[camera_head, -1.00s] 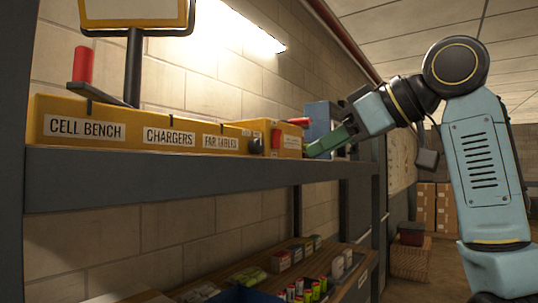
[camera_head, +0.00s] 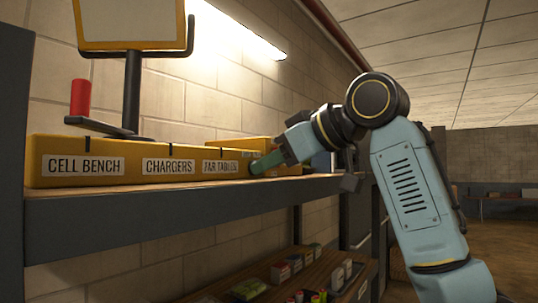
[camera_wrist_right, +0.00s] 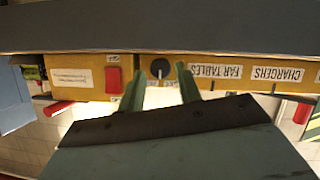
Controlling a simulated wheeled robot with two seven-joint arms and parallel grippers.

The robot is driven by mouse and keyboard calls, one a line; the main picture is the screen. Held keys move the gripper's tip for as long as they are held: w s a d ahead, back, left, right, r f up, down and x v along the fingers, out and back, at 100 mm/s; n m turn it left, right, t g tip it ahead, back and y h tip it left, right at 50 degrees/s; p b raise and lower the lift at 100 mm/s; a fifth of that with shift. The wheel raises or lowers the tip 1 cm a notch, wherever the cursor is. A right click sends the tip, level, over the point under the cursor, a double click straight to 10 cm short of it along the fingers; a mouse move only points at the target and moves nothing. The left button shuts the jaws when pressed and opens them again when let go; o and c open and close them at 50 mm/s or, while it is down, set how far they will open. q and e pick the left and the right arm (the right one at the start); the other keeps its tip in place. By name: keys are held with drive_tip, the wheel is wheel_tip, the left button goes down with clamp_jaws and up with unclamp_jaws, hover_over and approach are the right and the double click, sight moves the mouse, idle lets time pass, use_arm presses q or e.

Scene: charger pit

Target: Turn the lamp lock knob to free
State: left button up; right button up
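The black round knob (camera_wrist_right: 159,68) is on the yellow box face and shows in the right wrist view, which is upside down. Small white marks sit beside it, too small to read. My right gripper (camera_wrist_right: 160,88) is open, with one green finger on either side of the knob; I cannot tell whether they touch it. In the head view, the right gripper (camera_head: 265,163) is at the yellow panel's right part and mostly hides the knob. The yellow-framed lamp panel (camera_head: 130,22) stands on a dark post. My left gripper is not in view.
The yellow panel (camera_head: 130,150) carries labels CELL BENCH, CHARGERS and FAR TABLES on a dark shelf (camera_head: 150,212). A red crank handle (camera_head: 80,98) stands at left. A red block (camera_wrist_right: 113,80) is close beside the gripper. A lower shelf holds small boxes (camera_head: 280,272).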

drive_tip(key=shift+w+a+f, duration=0.25)
drive_tip(key=shift+w+a, duration=0.1)
drive_tip(key=shift+a, duration=0.05)
drive_tip(key=c, duration=0.7)
drive_tip(key=m+g+y, duration=0.1)
drive_tip(key=m, duration=0.1)
drive_tip(key=shift+w+d+m+g, duration=0.1)
drive_tip(key=shift+d+m+g, duration=0.05)
drive_tip(key=shift+m+g, duration=0.2)
drive_tip(key=shift+r, duration=0.1)
drive_tip(key=o, duration=0.7)
